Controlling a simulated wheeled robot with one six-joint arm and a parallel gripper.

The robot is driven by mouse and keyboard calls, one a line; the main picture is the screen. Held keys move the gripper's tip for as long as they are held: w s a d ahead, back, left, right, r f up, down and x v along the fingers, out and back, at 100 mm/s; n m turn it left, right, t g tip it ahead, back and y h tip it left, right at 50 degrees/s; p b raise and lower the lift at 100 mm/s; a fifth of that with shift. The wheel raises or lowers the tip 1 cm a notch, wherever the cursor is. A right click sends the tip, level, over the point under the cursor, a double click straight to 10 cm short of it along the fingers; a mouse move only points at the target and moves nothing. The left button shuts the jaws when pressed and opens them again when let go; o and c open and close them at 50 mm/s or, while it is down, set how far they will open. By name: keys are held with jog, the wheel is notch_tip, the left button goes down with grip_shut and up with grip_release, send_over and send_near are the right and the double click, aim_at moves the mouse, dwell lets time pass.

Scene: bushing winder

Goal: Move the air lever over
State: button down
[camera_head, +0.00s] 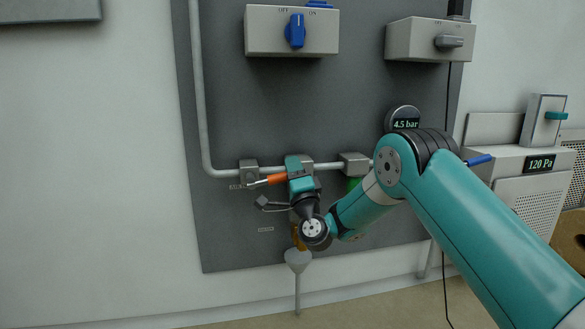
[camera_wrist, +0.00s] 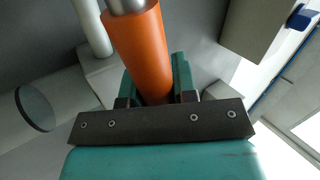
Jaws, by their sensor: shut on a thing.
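The air lever has an orange grip (camera_head: 277,179) with a bare metal end at its left. It lies nearly level just below the grey pipe, in front of the dark panel. My gripper (camera_head: 292,178) is shut on the orange grip near its right part. In the wrist view the orange grip (camera_wrist: 140,48) runs between the two teal fingers of my gripper (camera_wrist: 153,88). The lever's pivot is hidden or too small to tell.
The grey pipe (camera_head: 200,100) runs down and across the panel (camera_head: 225,235) through several grey blocks. A gauge (camera_head: 403,118) reads 4.5 bar. Two switch boxes, one with a blue knob (camera_head: 295,31) and one with a grey knob (camera_head: 449,41), are above. A funnel (camera_head: 298,260) stands below my gripper.

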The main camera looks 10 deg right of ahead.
jog(key=shift+f, duration=0.1)
dwell(0.3)
jog(key=c, duration=0.9)
grip_release()
jog(key=shift+f+b, duration=0.1)
jog(key=shift+b, duration=0.2)
jog(key=b, duration=0.2)
jog(key=s+f+b, duration=0.1)
jog(key=b, duration=0.1)
jog(key=shift+s+d+f, duration=0.1)
jog(key=shift+s+f, duration=0.1)
jog(key=shift+f, duration=0.05)
jog(key=b+v, duration=0.6)
jog(key=v, duration=0.9)
jog(key=shift+s+r+b, duration=0.15)
jog(key=shift+s+b, duration=0.1)
jog(key=shift+b, duration=0.1)
jog(key=shift+d, duration=0.1)
